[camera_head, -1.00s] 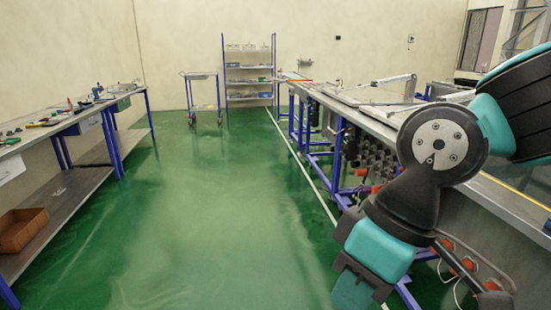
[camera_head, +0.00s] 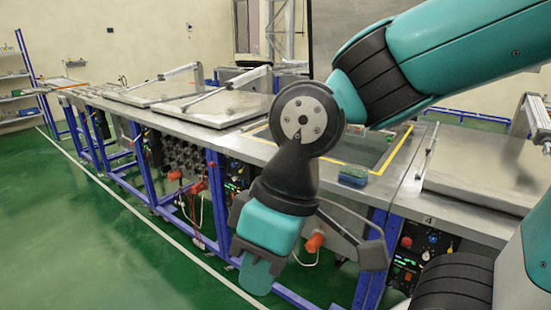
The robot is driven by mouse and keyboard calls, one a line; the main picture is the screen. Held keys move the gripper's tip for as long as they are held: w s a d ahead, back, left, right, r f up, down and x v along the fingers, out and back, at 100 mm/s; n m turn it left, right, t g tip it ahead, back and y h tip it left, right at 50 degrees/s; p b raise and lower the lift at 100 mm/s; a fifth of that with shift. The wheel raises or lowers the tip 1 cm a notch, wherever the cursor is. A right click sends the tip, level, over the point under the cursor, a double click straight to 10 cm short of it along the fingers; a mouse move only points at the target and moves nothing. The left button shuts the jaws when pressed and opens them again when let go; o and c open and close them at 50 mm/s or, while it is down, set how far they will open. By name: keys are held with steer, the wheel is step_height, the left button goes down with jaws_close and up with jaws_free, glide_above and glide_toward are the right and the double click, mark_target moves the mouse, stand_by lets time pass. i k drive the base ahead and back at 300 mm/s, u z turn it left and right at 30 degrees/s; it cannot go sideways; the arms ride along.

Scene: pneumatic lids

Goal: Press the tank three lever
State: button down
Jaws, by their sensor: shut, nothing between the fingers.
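My teal and black arm hangs in front of the bench. A dark linkage with a small pad sticks out to the right below my wrist; it looks like my gripper (camera_head: 373,257), shut and empty, partly hidden by the wrist. It appears in front of the bench side, left of a control panel (camera_head: 418,255) marked 4; contact cannot be told. An open tank (camera_head: 375,150) with a yellow rim is behind my arm. A tank three lever cannot be made out; my arm covers part of the bench front there.
Closed metal lids (camera_head: 215,103) with support bars lie along the bench to the left. Another lid (camera_head: 490,175) is at right. An orange-red fitting (camera_head: 315,242) sits near my wrist. Blue legs (camera_head: 215,195) carry the bench. Green floor (camera_head: 80,235) is clear at left.

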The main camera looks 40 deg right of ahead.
mark_target(212, 164)
steer(key=z, duration=0.05)
steer(key=i, duration=0.4)
steer(key=u, duration=0.9)
steer(key=i, duration=1.5)
steer(key=z, duration=0.65)
steer(key=i, duration=0.55)
steer(key=z, duration=0.3)
